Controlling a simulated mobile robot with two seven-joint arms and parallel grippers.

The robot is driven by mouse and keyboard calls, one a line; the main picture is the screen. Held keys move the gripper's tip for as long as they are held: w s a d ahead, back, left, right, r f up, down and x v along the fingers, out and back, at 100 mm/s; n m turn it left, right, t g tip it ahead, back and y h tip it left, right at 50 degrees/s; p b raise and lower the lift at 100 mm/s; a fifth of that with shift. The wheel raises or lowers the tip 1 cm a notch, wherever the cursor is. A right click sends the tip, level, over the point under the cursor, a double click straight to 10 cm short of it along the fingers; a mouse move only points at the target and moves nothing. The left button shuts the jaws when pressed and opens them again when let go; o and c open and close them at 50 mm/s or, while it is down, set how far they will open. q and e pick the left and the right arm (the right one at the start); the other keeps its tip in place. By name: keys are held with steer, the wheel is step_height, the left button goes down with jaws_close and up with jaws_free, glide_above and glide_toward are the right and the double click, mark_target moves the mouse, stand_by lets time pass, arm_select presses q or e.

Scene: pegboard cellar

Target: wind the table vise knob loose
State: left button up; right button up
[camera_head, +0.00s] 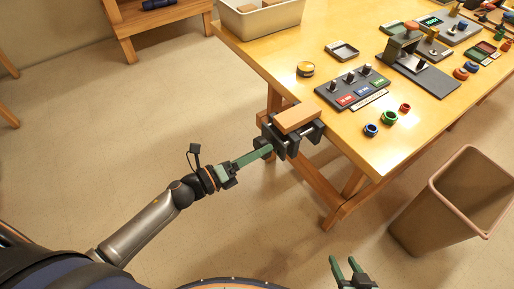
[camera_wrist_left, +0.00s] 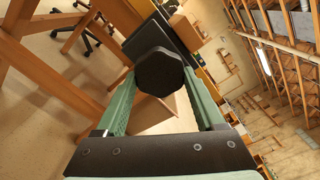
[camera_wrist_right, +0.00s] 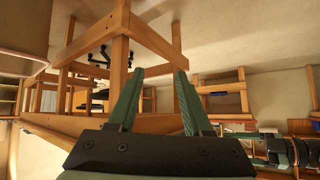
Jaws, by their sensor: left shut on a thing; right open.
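The black table vise (camera_head: 292,142) is fixed at the near left edge of the wooden table. A wooden block (camera_head: 297,117) sits at the top of its jaws. My left gripper (camera_head: 262,153) reaches the front of the vise from the left and is shut on the knob. In the left wrist view the dark, many-sided knob (camera_wrist_left: 159,72) sits between the two green fingers.
On the table (camera_head: 320,150) stand a panel with knobs (camera_head: 353,88), a yellow-topped round item (camera_head: 305,69), several coloured rings (camera_head: 389,118) and a grey bin (camera_head: 262,18). A brown waste bin (camera_head: 452,205) stands on the floor at right. The floor left of the vise is clear.

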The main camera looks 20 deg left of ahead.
arm_select(q)
steer(key=shift+r+n+p, duration=0.15)
steer(key=shift+n+p, duration=1.35)
steer(key=shift+n, duration=1.7)
steer(key=shift+r+n+p, duration=0.15)
steer(key=shift+n+p, duration=1.3)
steer(key=shift+n, duration=1.75)
arm_select(e)
steer(key=shift+m+h, duration=0.3)
steer(key=shift+h, duration=0.2)
steer(key=shift+s+d+r, duration=0.25)
steer(key=shift+d+r, duration=0.25)
steer(key=shift+r, duration=0.15)
steer(key=shift+s+d+r, duration=0.3)
steer(key=shift+d+r, duration=0.15)
steer(key=shift+r, duration=0.15)
steer(key=shift+s+d+r, duration=0.25)
steer(key=shift+d+r, duration=0.25)
steer(key=shift+r, duration=0.25)
arm_select(q)
steer(key=o, duration=1.4)
steer(key=shift+c, duration=0.2)
steer(key=v, duration=1.2)
steer(key=shift+s+a, duration=0.2)
arm_select(e)
steer(key=shift+w+f, duration=0.1)
steer(key=shift+f, duration=0.15)
